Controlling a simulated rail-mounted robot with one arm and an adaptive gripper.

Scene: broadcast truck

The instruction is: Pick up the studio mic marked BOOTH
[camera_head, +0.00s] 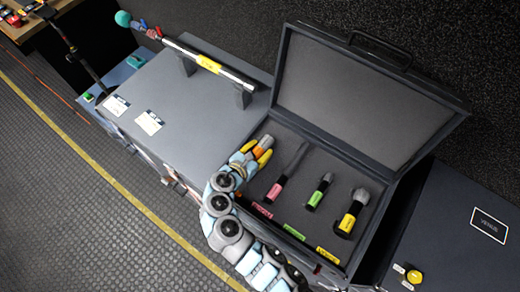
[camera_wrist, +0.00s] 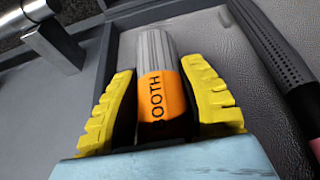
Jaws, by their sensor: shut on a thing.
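The studio mic marked BOOTH (camera_wrist: 160,85) has an orange band with black lettering and a ribbed grey body. In the wrist view it lies between the two yellow fingers of my gripper (camera_wrist: 160,105), which are shut on it at the orange band. In the head view the mic (camera_head: 266,142) shows as a small grey and orange end at my gripper (camera_head: 253,152), by the left edge of the open case (camera_head: 345,262). Its lower end is hidden by the gripper. I cannot tell whether it touches the case's foam.
The case holds a pink-banded mic (camera_head: 276,189), a green-banded mic (camera_head: 319,192) and a yellow-banded mic (camera_head: 352,214). Its raised lid (camera_head: 350,100) stands behind them. Left of it, a long mic with a yellow label (camera_head: 207,63) rests on supports on a grey cabinet (camera_head: 185,110).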

